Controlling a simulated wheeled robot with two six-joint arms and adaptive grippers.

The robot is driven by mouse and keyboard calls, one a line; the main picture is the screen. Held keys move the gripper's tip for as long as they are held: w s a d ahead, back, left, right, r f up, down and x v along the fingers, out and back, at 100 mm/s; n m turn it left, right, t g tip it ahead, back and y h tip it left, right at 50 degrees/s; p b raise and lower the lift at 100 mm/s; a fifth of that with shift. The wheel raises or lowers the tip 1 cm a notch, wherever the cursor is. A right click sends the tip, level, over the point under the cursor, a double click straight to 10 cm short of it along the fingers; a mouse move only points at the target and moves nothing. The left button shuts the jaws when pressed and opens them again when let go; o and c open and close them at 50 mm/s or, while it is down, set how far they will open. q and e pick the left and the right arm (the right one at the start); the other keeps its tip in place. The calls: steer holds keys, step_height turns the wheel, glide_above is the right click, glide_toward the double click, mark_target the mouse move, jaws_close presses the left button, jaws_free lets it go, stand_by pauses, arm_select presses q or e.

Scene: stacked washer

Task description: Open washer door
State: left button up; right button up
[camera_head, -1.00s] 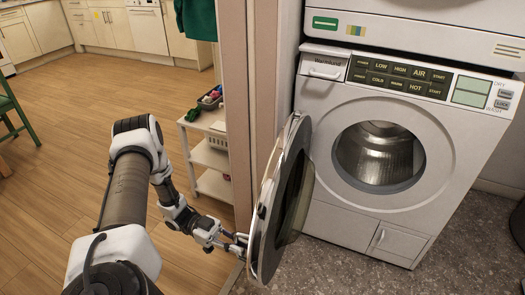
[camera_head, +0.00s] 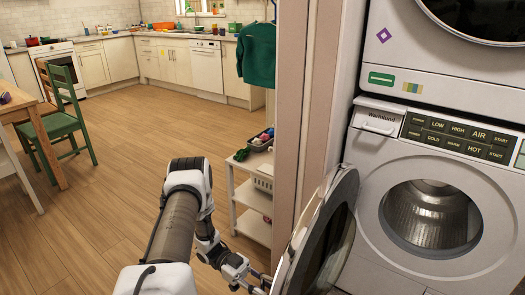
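The washer (camera_head: 385,255) is the lower machine of a stack at the right. Its round door (camera_head: 320,245) stands wide open, swung out to the left of the dark drum opening (camera_head: 430,218). The drum inside is in plain view and looks empty. The lower part of the door is cut off by the bottom edge of the picture. My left gripper (camera_head: 262,284) is at the outer left edge of the door, low in the picture. Its fingertips are small and partly hidden, so I cannot tell whether they grip the door rim. My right gripper is not in view.
A second machine (camera_head: 455,70) sits on top of the washer. A wall edge (camera_head: 305,100) stands just left of the door. A white shelf cart (camera_head: 250,195) is behind my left arm. A green chair (camera_head: 62,125) and table are far left. The wooden floor (camera_head: 120,150) between is open.

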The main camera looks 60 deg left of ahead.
arm_select(q)
steer(key=v, duration=1.2)
